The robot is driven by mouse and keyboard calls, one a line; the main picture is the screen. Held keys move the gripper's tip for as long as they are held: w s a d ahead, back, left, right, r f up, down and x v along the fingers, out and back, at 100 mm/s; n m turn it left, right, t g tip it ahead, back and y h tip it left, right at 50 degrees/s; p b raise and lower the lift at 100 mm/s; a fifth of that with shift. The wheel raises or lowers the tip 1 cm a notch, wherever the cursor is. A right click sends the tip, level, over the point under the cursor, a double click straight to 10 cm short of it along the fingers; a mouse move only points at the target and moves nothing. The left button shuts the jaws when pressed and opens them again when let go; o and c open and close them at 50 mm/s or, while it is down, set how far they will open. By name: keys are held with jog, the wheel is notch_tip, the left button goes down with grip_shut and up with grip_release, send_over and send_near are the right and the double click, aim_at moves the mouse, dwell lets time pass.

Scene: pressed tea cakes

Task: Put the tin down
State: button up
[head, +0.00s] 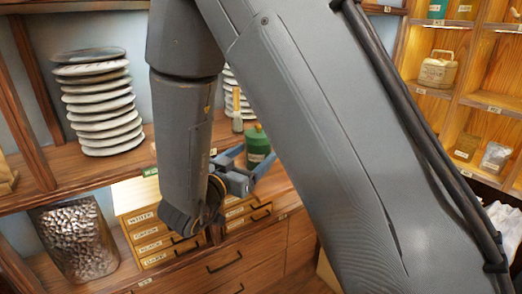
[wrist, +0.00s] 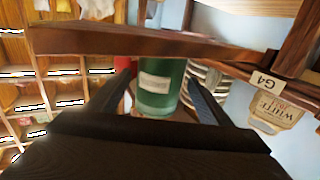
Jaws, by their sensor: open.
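The tin is a green round canister with a darker lid and a small knob (head: 257,145). In the head view it is upright at the shelf board (head: 107,172), and its lower part is partly hidden by my gripper. My gripper (head: 250,168) is open, with its fingers reaching toward the tin. In the wrist view, which is upside down, the tin (wrist: 162,92) with its pale label shows between my two spread fingers (wrist: 160,82). The head view does not show clearly whether the fingers touch it.
Stacked plates (head: 100,105) stand on the same shelf at left, with more plates (head: 229,88) behind my arm. Below are small labelled drawers (head: 150,235) and a jar (head: 75,240). Lit cubbies (head: 470,110) stand at right.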

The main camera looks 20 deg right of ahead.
aim_at(252, 155)
jog(key=v, duration=0.5)
jog(key=shift+s+a, duration=0.3)
jog(key=shift+r, duration=0.1)
